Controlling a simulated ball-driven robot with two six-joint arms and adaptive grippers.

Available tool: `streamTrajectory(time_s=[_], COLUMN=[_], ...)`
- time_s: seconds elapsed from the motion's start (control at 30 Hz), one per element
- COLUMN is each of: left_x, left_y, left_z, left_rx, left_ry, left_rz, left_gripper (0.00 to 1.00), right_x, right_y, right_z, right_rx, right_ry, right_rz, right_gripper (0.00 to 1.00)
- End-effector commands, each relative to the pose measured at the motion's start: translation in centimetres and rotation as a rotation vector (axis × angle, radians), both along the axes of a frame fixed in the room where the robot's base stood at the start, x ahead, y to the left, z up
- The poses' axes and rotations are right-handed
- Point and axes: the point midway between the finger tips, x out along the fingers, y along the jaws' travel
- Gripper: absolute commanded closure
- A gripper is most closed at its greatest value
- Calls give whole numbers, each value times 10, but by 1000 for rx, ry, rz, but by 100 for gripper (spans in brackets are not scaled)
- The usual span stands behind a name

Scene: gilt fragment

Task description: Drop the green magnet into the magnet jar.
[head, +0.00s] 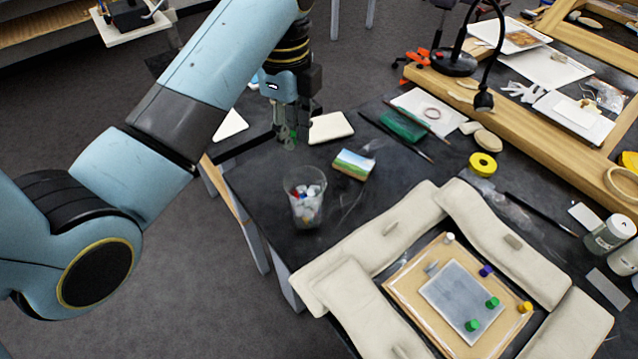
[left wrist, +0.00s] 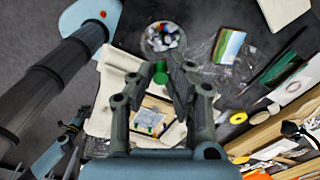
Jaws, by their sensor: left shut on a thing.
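My left gripper (head: 289,138) is shut on the green magnet (left wrist: 160,73), which shows between its fingertips in the left wrist view. In the head view the magnet is a small green spot (head: 291,131), mostly covered by the fingers. The magnet jar (head: 306,208) is a clear cup with white, red and blue pieces inside. It stands on the dark table, below and slightly right of the gripper in the head view. The jar also shows beyond the fingertips in the left wrist view (left wrist: 163,38). A dark jointed shape, likely my right gripper (left wrist: 68,138), shows small in that view.
A small landscape painting (head: 354,164) lies right of the jar. Beige sandbags (head: 375,235) surround a wooden board (head: 405,268) with a grey panel and coloured pegs, two of them green. Yellow tape (head: 483,164) and brushes lie further right. The table's left edge is near the jar.

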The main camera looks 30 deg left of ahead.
Motion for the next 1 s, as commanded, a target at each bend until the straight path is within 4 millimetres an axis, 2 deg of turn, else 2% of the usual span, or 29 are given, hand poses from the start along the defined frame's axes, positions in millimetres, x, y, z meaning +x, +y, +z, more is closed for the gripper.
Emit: streamTrajectory(time_s=[0.17,0.4,0.77,0.8,1.0], left_x=[-1,0,0,0,0], left_y=[-1,-1,-1,-1,0], left_z=[-24,-47,-51,-51,-51], left_rx=[-1,-1,-1,-1,-1], left_ry=[4,2,0,0,0], left_rz=[-1,-1,-1,-1,-1], left_gripper=[97,97,97,82,59], right_x=[-6,-3,-2,-2,-2], right_y=[9,5,-1,-1,-2], right_z=[-2,-2,-1,-1,-1], right_rx=[11,6,-1,-2,-2], right_ry=[10,5,3,3,3], right_rz=[-4,-2,1,1,1], right_gripper=[60,60,60,60,60])
